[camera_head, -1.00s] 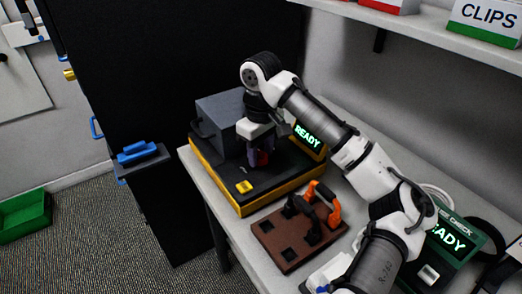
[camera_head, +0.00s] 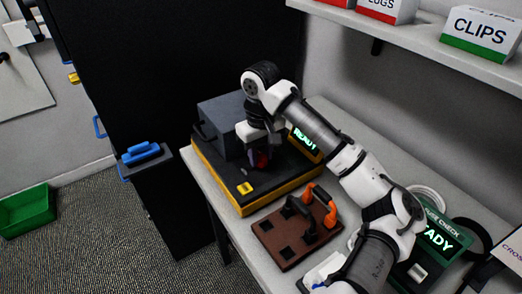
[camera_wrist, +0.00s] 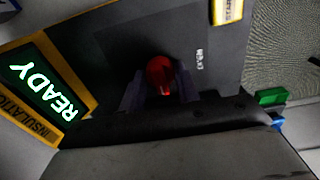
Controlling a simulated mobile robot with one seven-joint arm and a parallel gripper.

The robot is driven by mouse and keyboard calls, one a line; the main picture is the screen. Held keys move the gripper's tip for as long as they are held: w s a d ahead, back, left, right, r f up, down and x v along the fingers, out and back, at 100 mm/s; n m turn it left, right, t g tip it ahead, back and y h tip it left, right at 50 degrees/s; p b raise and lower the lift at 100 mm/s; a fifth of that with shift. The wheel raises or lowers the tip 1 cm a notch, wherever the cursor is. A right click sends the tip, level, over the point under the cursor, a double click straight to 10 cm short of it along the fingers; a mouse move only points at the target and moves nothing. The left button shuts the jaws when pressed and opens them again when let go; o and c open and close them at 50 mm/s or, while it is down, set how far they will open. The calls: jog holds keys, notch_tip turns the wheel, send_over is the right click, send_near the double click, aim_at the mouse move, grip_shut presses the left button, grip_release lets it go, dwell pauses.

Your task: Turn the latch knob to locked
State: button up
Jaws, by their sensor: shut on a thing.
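The red latch knob (camera_wrist: 160,75) is on the dark top of the yellow-edged tester, in front of its grey raised housing (camera_head: 222,122). Small white lettering (camera_wrist: 200,59) beside the knob is too blurred to read. The knob's exact angle is hard to tell.
The tester's side screen (camera_head: 305,138) reads READY. A brown board (camera_head: 277,243) with black and orange handled tools lies in front. A green checker (camera_head: 445,235) stands at the right. A shelf with a CLIPS box (camera_head: 481,31) hangs above. A black cabinet (camera_head: 130,75) stands left.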

aim_at(261, 154)
jog(key=o, duration=1)
jog(key=shift+r, duration=0.15)
notch_tip(261, 154, up, 14)
jog(key=shift+f, duration=0.2)
